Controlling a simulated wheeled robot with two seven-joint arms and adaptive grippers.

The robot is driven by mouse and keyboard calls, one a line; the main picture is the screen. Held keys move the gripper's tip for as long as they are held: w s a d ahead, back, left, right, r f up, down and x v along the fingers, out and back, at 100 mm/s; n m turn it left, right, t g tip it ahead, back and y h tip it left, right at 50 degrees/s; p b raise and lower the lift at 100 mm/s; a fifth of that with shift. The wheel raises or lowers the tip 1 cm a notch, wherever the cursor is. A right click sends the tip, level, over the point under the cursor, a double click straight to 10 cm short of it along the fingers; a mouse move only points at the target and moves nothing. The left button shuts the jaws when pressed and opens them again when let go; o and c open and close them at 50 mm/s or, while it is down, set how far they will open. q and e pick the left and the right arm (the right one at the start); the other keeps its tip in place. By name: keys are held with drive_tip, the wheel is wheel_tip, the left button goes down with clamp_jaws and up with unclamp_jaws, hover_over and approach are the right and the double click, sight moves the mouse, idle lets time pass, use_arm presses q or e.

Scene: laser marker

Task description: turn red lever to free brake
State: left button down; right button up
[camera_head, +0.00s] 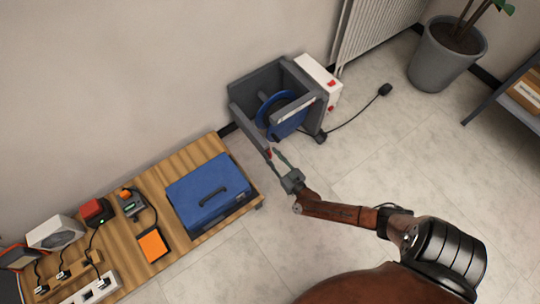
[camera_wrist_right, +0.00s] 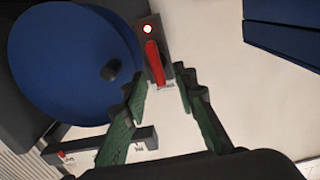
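The red lever (camera_wrist_right: 155,62) sits on a dark block below a lit round indicator in the right wrist view. In the head view the red lever (camera_head: 268,152) shows small at the front corner of the grey machine frame (camera_head: 248,117). My right gripper (camera_head: 275,155) is beside it. In the right wrist view my right gripper (camera_wrist_right: 162,85) is open, with its green fingers apart and the lever in line with the gap, around the fingertips. I cannot tell whether either finger touches the lever. My left gripper is not in view.
A blue wheel (camera_head: 285,112) is inside the frame, with a white box (camera_head: 318,80) behind it. A blue case (camera_head: 209,194) lies on the wooden bench (camera_head: 180,163) to the left. A potted plant (camera_head: 445,58) stands far right. The floor (camera_head: 385,150) between is mostly clear.

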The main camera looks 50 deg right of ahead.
drive_tip(key=shift+w, duration=0.1)
drive_tip(key=shift+c, duration=0.6)
clamp_jaws()
